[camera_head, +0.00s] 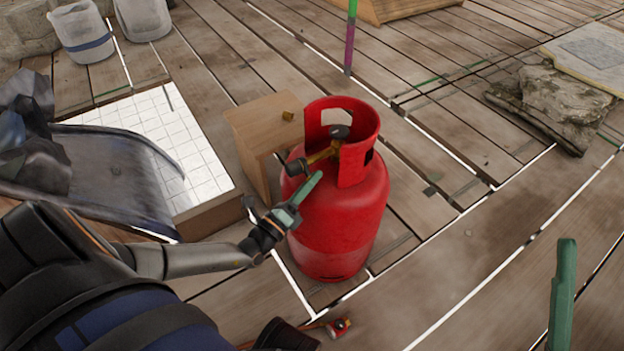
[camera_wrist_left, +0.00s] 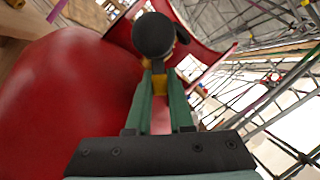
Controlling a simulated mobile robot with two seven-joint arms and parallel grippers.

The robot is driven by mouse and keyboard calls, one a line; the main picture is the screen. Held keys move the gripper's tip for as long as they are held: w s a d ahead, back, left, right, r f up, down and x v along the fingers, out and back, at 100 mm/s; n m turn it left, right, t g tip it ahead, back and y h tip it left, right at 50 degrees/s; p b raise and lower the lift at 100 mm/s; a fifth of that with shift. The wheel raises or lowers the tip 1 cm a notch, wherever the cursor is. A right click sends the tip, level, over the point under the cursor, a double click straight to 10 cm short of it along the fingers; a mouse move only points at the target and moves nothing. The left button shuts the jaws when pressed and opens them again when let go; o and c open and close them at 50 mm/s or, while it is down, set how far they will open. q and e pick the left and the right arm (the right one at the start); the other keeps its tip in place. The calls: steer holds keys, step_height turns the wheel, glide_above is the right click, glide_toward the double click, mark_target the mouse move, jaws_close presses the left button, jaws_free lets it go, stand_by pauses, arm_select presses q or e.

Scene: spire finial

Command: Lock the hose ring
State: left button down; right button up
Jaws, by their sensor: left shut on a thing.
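The red gas cylinder (camera_head: 337,235) stands upright on the plank floor. Its brass valve (camera_head: 322,156) sits inside the red collar, with a dark round knob on top. A black round piece (camera_head: 297,167), probably the hose ring, sits at the valve's outlet end. My left gripper (camera_head: 312,184) reaches it from the lower left. In the left wrist view its green fingers (camera_wrist_left: 160,100) are shut on the black ring (camera_wrist_left: 154,36), with brass behind it. Whether the ring is locked cannot be seen. One green finger, likely of my right gripper (camera_head: 562,295), shows at the lower right.
A small red-ended item (camera_head: 339,327) lies on the floor in front. Stone slabs (camera_head: 550,105) lie at the right; planks between are clear.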

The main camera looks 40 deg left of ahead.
arm_select(q)
steer(key=shift+a+f+m, duration=0.15)
steer(key=shift+f+m, duration=0.05)
steer(key=shift+m, duration=0.5)
steer(key=shift+w, duration=0.1)
steer(key=c, duration=0.8)
jaws_free()
